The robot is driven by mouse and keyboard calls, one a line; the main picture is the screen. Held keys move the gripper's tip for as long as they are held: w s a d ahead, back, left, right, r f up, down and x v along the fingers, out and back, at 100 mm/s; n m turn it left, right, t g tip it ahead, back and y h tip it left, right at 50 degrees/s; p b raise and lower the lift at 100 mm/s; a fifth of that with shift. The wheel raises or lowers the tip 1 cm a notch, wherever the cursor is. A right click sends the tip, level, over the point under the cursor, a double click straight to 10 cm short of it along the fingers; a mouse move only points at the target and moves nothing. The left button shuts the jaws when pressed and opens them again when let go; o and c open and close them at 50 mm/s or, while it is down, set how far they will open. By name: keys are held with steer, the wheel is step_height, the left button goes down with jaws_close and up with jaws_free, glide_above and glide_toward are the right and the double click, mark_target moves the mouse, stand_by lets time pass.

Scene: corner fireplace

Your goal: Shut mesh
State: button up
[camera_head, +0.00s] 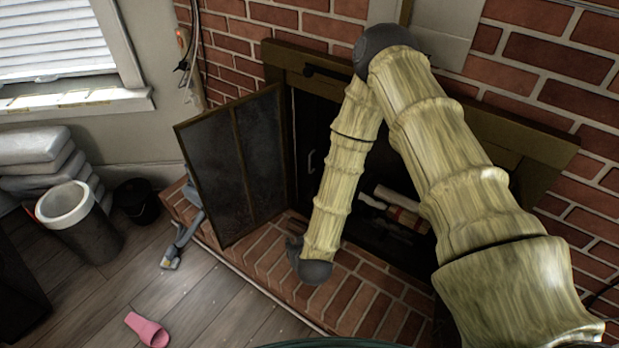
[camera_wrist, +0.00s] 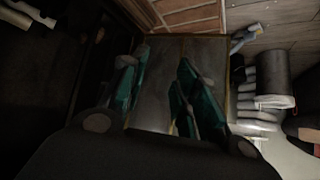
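The mesh panel (camera_head: 215,165) is a dark, brown-framed screen at the left of the fireplace in the head view. It stands swung out from the opening, over the brick hearth. In the wrist view the mesh (camera_wrist: 155,80) lies ahead, past my fingers. My gripper (camera_wrist: 160,90) has teal-padded fingers spread apart, with a clear gap and nothing seen held between them. Whether a finger touches the mesh I cannot tell.
Logs (camera_head: 401,218) lie in the dark fireplace opening. The brick hearth (camera_head: 355,300) runs along its front. A grey-blue tool (camera_head: 176,247) lies by the hearth at left. A bin (camera_head: 75,232), a black bucket (camera_head: 137,203) and a pink object (camera_head: 147,330) are on the wooden floor.

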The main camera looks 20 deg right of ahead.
steer(key=w+f+m+t+h+b, duration=0.25)
steer(key=w+t+h+b, duration=0.2)
steer(key=w+b, duration=1)
steer(key=m+h+b, duration=0.5)
steer(key=h+b, duration=0.2)
steer(key=b, duration=0.6)
glide_toward(310, 171)
step_height(310, 171, up, 3)
steer(key=shift+b+x, duration=1.6)
steer(key=shift+x, duration=3.65)
steer(key=shift+w+a+f, duration=0.1)
steer(key=shift+a+f, duration=0.05)
jaws_close()
